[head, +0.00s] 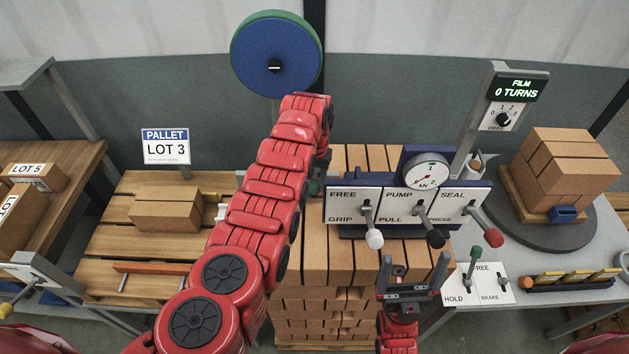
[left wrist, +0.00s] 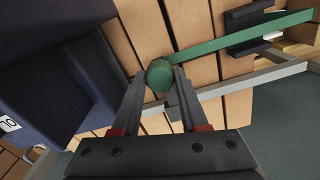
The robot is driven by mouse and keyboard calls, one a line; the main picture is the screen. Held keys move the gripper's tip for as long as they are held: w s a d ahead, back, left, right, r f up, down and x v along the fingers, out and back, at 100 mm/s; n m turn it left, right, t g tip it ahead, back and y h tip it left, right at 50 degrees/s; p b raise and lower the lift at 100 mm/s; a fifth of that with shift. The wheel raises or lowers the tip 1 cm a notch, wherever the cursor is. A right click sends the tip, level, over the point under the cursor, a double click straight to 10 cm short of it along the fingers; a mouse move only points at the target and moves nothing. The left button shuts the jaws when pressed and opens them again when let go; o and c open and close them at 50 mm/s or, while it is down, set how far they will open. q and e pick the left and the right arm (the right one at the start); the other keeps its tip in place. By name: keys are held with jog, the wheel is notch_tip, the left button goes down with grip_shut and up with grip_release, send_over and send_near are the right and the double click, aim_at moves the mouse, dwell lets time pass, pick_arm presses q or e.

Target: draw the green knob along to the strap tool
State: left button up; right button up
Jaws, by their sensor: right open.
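The green knob (left wrist: 160,75) sits at the end of a green strap (left wrist: 225,40) lying over the bricks. In the left wrist view the fingertips of my left gripper (left wrist: 161,80) are on both sides of the knob and appear closed on it. In the head view my left arm hides most of this gripper; a bit of green (head: 315,187) shows beside the arm. The strap tool (head: 408,203), dark blue with a dial and levers marked FREE, PUMP and SEAL, stands on the brick stack just to the right. My right gripper (head: 411,290) is open and empty in front of the stack.
A large blue and green reel (head: 276,55) stands behind the stack. A LOT 3 pallet (head: 130,240) is at left. At right are a turntable (head: 560,235) with bricks and a HOLD/BRAKE lever panel (head: 478,284). The strap tool's levers stick out toward me.

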pick_arm(q)
grip_shut()
dwell(1.0)
